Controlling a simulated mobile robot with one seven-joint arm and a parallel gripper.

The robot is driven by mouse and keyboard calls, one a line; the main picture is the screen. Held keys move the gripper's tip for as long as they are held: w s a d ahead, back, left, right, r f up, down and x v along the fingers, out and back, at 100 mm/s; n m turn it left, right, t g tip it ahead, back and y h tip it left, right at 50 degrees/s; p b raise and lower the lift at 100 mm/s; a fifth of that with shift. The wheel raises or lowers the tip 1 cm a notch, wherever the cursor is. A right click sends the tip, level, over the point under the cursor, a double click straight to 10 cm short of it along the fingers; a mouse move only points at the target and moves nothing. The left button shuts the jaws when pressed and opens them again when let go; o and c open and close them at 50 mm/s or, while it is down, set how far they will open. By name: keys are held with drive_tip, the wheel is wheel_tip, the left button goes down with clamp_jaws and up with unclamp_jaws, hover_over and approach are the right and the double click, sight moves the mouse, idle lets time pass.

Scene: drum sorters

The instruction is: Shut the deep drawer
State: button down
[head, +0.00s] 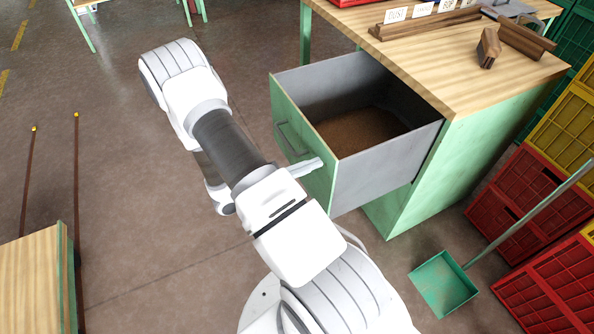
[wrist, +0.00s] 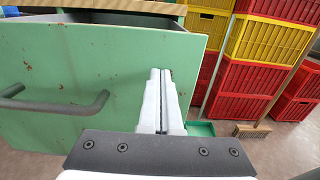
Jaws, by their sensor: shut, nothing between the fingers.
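The deep drawer (head: 385,160) is pulled well out of the green workbench with the wooden top. It has grey metal walls and a brown floor, and no objects show inside. Its green front has a dark bar handle (head: 290,138), which also shows at the left in the wrist view (wrist: 60,106). My gripper (head: 318,164) is shut and empty, at the drawer front to the right of the handle. In the wrist view the shut fingers (wrist: 160,72) point along the right part of the green front panel (wrist: 110,70). I cannot tell whether they touch it.
The bench top (head: 445,75) carries a card rack (head: 425,22) and wooden blocks (head: 488,48). Red crates (head: 515,200) and a green dustpan (head: 443,287) stand to the right. A wooden-topped piece (head: 32,285) is at lower left.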

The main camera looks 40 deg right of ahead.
drive_tip(key=shift+d, duration=0.2)
drive_tip(key=shift+s+d, duration=0.1)
drive_tip(key=x, duration=3.5)
drive_tip(key=shift+d+r, duration=0.25)
drive_tip(key=shift+r, duration=0.1)
drive_tip(key=p+v, duration=0.2)
drive_tip(key=v, duration=1.2)
drive_tip(key=shift+a+f+p, duration=0.3)
drive_tip(key=shift+a+p, duration=0.05)
drive_tip(key=shift+p, duration=0.05)
